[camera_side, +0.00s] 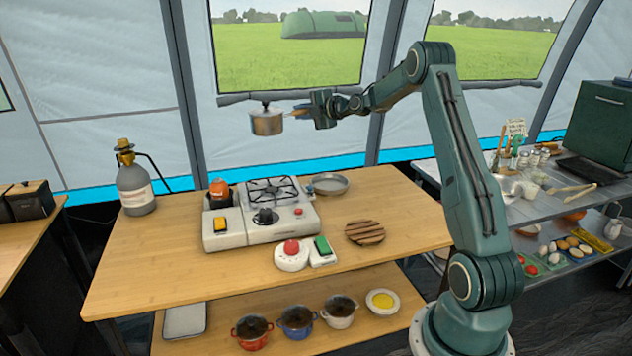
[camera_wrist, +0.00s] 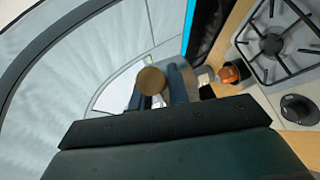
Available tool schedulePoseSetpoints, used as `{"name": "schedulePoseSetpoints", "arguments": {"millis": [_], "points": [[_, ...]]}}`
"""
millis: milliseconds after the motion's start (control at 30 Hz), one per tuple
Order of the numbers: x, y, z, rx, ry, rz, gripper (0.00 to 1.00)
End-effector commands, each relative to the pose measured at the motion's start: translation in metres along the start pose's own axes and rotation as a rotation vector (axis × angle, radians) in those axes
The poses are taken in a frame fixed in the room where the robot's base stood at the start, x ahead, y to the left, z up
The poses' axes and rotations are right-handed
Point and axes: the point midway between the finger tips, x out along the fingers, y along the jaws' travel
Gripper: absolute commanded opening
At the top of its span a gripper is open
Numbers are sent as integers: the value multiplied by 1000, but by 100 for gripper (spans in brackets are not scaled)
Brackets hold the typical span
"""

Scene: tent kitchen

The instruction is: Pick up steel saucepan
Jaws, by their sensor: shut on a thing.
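The steel saucepan (camera_side: 267,123) hangs in the air in the side view, well above the left part of the table. It looks level, with a lid and dark knob on top. My gripper (camera_side: 301,111) is to its right and shut on its handle. In the wrist view my gripper (camera_wrist: 157,88) has a round brown end (camera_wrist: 151,80) between its fingers, which looks like the handle's end.
Below is a wooden table (camera_side: 130,262) with a gas stove (camera_side: 272,190), a shallow steel pan (camera_side: 329,183), a slatted wooden trivet (camera_side: 365,232) and a red button (camera_side: 291,249). A gas cylinder (camera_side: 134,184) stands at the back left. The tent wall is behind the saucepan.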

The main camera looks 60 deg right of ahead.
Motion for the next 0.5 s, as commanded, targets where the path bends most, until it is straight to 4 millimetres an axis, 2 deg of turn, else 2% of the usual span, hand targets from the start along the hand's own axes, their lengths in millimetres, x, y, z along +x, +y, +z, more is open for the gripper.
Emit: {"name": "schedulePoseSetpoints", "arguments": {"millis": [133,500], "points": [[-2,8,-1,-1,0,4,0],[-2,8,-1,-1,0,5,0]]}}
